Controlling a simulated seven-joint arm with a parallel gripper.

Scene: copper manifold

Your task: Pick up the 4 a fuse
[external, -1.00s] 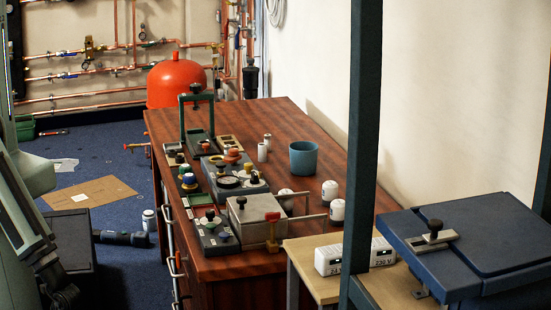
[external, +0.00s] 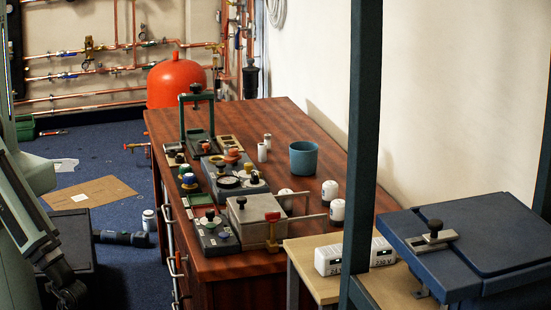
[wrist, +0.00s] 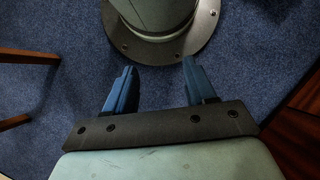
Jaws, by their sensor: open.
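In the external view, several white cylindrical pieces stand on the brown wooden desk. Two slim ones stand left of the teal cup, a front one (external: 262,152) and a back one (external: 267,141). No rating is readable, so I cannot tell which is the 4 A fuse. My gripper (wrist: 158,72) is open and empty in the wrist view, its blue fingers over blue carpet, away from the desk top.
The desk (external: 240,262) carries fuse-holder-like blocks with coloured knobs (external: 238,180), a tall green frame (external: 196,97) and a teal cup (external: 303,159). A dark post (external: 364,150) and blue case (external: 480,235) stand at front right. A torch (external: 122,238) lies beside the desk.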

